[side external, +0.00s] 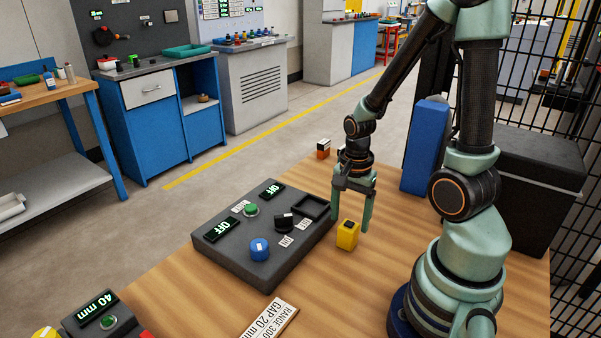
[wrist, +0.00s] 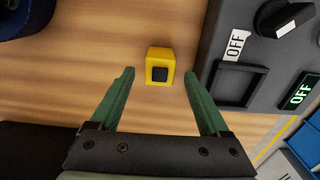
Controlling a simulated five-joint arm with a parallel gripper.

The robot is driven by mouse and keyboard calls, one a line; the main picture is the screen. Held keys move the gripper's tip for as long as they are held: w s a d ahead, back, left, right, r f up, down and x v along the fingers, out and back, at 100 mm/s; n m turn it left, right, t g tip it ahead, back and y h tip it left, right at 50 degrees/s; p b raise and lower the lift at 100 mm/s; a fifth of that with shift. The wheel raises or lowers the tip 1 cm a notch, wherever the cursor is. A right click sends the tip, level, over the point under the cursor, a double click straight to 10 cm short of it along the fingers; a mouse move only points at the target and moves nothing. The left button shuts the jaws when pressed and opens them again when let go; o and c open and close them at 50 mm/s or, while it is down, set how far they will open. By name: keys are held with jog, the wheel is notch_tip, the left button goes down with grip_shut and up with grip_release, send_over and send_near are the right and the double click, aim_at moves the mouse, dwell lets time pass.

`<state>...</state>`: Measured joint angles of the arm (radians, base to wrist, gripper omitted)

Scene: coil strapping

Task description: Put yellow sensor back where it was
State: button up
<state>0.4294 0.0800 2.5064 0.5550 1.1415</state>
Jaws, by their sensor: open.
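The yellow sensor (side external: 347,235) is a small yellow block with a dark square on one face. It stands on the wooden table beside the dark control panel (side external: 262,270). In the wrist view the sensor (wrist: 160,66) lies just beyond my fingertips, roughly centred between them and touching neither. My gripper (side external: 350,222) is open and empty; its fingers show in the wrist view (wrist: 158,73). A square black-framed recess (side external: 310,207) is at the panel's corner, and it shows empty in the wrist view (wrist: 238,84).
The panel carries a blue knob (side external: 259,248), a black knob (side external: 284,222), a green button (side external: 251,210) and displays reading OFF. A blue block (side external: 426,146) stands behind my arm. A small orange-and-black block (side external: 323,149) is at the table's far edge. A printed label plate (side external: 268,320) lies in front.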

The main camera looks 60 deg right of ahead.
aim_at(349, 225)
notch_tip(349, 225, up, 8)
jog(key=w+a+r+n+t, duration=0.2)
jog(key=a+r+n, duration=0.3)
jog(key=n, duration=0.4)
jog(key=w+a+r+n+t, duration=0.2)
jog(key=a+r+n, duration=0.4)
jog(key=n, duration=0.3)
jog(key=shift+w+t, duration=0.25)
jog(key=shift+t, duration=0.55)
